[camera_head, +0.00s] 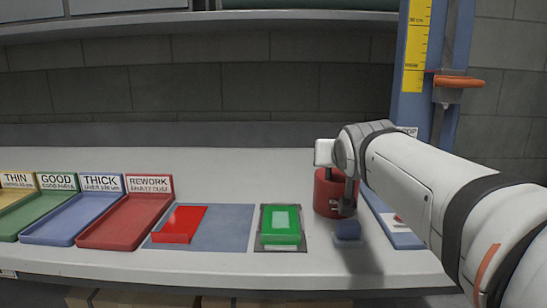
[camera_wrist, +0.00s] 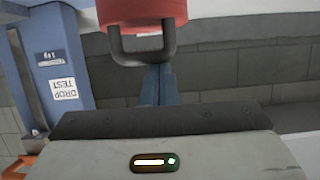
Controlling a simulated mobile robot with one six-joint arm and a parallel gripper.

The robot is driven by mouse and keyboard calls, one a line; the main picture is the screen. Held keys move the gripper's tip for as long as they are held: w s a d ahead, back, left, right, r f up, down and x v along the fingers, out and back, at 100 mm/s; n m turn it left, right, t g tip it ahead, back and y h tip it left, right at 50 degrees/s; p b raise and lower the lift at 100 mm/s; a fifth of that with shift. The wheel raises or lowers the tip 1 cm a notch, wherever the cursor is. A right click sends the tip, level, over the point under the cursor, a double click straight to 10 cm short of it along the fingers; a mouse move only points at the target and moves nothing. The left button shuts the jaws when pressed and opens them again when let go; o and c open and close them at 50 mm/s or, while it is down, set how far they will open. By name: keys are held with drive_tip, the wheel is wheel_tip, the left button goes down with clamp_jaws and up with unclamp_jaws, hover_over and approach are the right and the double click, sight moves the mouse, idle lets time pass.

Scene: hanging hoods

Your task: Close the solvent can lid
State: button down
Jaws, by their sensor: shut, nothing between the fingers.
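The red solvent can (camera_head: 325,190) stands on the bench at right of centre in the head view. The end of my arm is over and in front of it, hiding its top and part of its right side. In the wrist view, which looks upside down, a red body with a dark handle loop (camera_wrist: 118,48) shows at the top. My gripper (camera_wrist: 157,70) is shut and empty, its blue-grey fingers reaching to the loop's lower right. I cannot tell whether they touch it. The lid's position is not clear.
Labelled bins (camera_head: 110,233) line the far left. A blue column (camera_head: 408,85) with a ruler rises at right. The bench behind is clear.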

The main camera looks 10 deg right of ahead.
drive_tip(key=shift+s+f, duration=0.1)
drive_tip(key=shift+f, duration=0.7)
wheel_tip(320, 180, up, 12)
drive_tip(key=g+p, duration=0.1)
drive_tip(key=p, duration=0.6)
drive_tip(key=s+a+f+g+p, duration=0.2)
drive_tip(key=s+g+p, duration=0.1)
drive_tip(key=s+p, duration=0.4)
drive_tip(key=s+a+f+n+g+y+p, duration=0.1)
drive_tip(key=s+a+f+g+p, duration=0.1)
drive_tip(key=s+p, duration=0.5)
drive_tip(key=s+a+f+n+g+y+p, duration=0.1)
drive_tip(key=s+a+f+g+p, duration=0.1)
drive_tip(key=s+f+g+p, duration=0.2)
drive_tip(key=s+g+p, duration=0.1)
drive_tip(key=s+p, duration=0.2)
drive_tip(key=p, duration=0.3)
drive_tip(key=shift+s+a+p, duration=0.2)
drive_tip(key=shift+p, duration=0.15)
